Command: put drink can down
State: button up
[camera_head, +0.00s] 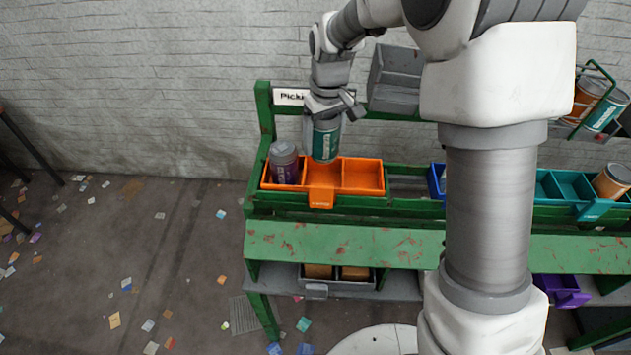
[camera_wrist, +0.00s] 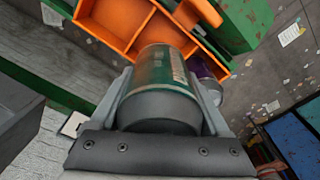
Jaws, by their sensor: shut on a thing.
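My gripper (camera_head: 326,113) is shut on a green drink can (camera_head: 325,143) and holds it upright above the orange bin (camera_head: 363,178). In the wrist view the drink can (camera_wrist: 160,83) sits between the two fingers, with the orange bin (camera_wrist: 118,38) beyond it. The orange bin has several compartments. Its left compartment holds a purple-grey can (camera_head: 284,163), and the right one looks empty. The held can hides part of the middle of the bin, and I cannot tell whether its base is inside the rim.
The bin stands on a green rack (camera_head: 290,235). A grey box (camera_head: 396,78) is close to the right of my gripper. A blue bin (camera_head: 437,180) and a teal bin (camera_head: 560,187) are further right. A grey bin (camera_head: 316,290) sits on the lower shelf.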

aim_at(324, 136)
notch_tip(324, 136, down, 10)
jog(key=shift+r+b, duration=0.15)
jog(key=shift+b, duration=0.55)
jog(key=shift+f, duration=0.25)
jog(key=o, duration=1)
jog(key=r, duration=0.4)
jog(key=r+p, duration=0.1)
jog(key=r, duration=0.3)
jog(key=s+r, duration=0.1)
jog(key=r, duration=0.3)
jog(key=shift+d+r+p, duration=0.3)
jog(key=shift+d+p, duration=0.05)
jog(key=shift+p, duration=0.05)
